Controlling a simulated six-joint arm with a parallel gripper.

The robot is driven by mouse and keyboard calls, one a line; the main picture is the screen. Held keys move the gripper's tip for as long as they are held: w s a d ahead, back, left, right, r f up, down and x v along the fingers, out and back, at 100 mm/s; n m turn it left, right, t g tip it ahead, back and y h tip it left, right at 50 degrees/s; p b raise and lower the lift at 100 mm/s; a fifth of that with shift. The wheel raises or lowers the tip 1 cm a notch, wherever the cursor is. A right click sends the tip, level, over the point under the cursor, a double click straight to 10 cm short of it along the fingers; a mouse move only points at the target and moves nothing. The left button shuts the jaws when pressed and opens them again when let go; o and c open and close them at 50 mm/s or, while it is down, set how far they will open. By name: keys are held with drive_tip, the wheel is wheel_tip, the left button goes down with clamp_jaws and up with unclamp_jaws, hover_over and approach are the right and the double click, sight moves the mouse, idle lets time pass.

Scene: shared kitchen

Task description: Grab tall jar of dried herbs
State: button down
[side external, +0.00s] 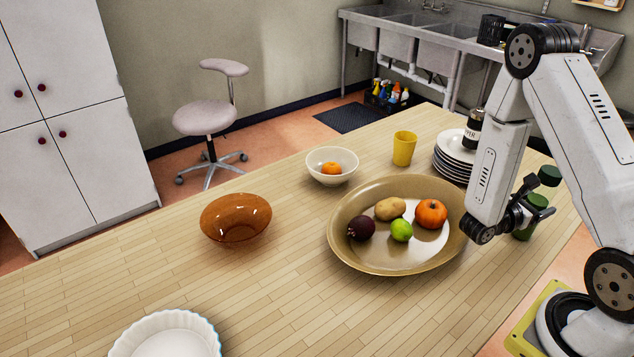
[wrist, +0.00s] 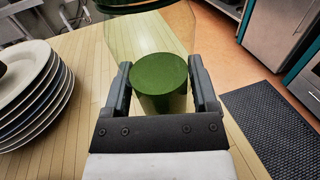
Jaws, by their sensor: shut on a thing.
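The jar of dried herbs (side external: 524,233) is a green cylinder at the right end of the wooden counter, partly hidden by my gripper (side external: 525,210). The jar looks upright. A dark green cap-like piece (side external: 549,175) shows just above the gripper; I cannot tell what it belongs to. A clear, glass-like shape (wrist: 150,30) shows beyond the green top in the wrist view.
A stack of plates (side external: 451,165) with a dark labelled bottle (side external: 473,131) stands close by; the plates also show in the wrist view (wrist: 45,95). A large fruit bowl (side external: 345,235), a yellow cup (side external: 404,148) and an amber bowl (side external: 236,218) are on the counter (side external: 290,290).

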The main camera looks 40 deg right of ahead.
sight(552, 170)
drive_tip(key=shift+r, duration=0.1)
drive_tip(key=shift+r, duration=4.85)
drive_tip(key=shift+r, duration=0.2)
